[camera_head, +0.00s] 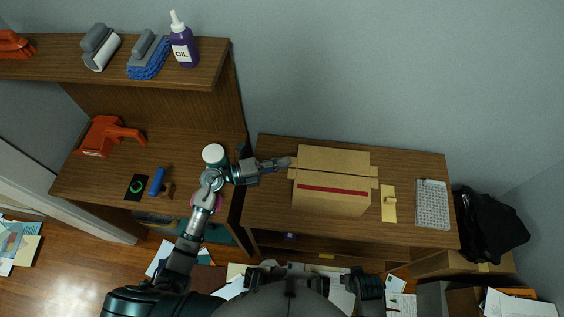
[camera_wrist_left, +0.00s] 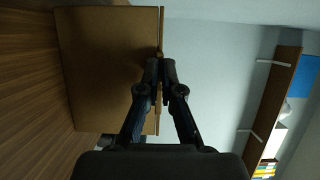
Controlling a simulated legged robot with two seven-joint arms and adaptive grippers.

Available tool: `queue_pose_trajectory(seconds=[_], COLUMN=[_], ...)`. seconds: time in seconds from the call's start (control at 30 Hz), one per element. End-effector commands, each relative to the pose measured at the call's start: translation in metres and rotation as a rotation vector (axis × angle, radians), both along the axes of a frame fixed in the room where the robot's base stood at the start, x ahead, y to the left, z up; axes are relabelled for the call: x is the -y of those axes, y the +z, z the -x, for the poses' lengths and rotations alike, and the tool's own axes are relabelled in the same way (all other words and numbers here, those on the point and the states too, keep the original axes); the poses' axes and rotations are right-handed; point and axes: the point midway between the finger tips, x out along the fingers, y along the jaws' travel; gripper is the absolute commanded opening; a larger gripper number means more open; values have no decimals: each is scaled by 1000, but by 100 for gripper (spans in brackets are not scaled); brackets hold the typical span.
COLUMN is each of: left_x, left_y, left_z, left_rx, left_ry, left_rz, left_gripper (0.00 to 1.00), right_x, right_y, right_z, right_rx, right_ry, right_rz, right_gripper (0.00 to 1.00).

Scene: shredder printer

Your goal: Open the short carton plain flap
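A brown cardboard carton (camera_head: 330,201) with a red stripe stands on the desk. Its long back flap (camera_head: 333,158) lies open toward the wall. A short flap (camera_head: 292,174) sticks out at its left end and another (camera_head: 374,172) at its right end. My left gripper (camera_head: 288,162) is at the back corner of the left short flap. In the wrist view the carton's side (camera_wrist_left: 100,70) fills the left. My left fingertips (camera_wrist_left: 160,66) are close together at the carton's edge, with a thin cardboard strip between or behind them. Whether they grip it is unclear. My right gripper is not visible.
A tan plate with a knob (camera_head: 389,203) and a white keyboard-like pad (camera_head: 432,204) lie right of the carton. A white-lidded jar (camera_head: 213,154) stands beside my left wrist.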

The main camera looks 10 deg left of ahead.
Motion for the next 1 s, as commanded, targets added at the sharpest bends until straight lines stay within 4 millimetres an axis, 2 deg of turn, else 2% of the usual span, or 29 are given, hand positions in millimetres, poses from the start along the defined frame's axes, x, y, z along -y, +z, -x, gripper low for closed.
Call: queue_pose_trajectory(seconds=[0.17,0.27,0.67,0.87,1.0], left_x=[-3,-3,0,-1,-1], left_y=[-1,1,4,9,15], left_z=[0,0,0,0,-1], left_rx=[-9,-17,-47,-91,-138], left_ry=[0,0,1,0,2], left_rz=[-1,0,-4,-3,-4], left_gripper=[0,0,0,0,0], right_x=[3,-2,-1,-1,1], right_y=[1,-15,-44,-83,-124], right_z=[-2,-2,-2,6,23], right_rx=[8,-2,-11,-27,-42], right_ry=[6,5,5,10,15], right_rz=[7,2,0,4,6], right_gripper=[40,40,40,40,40])
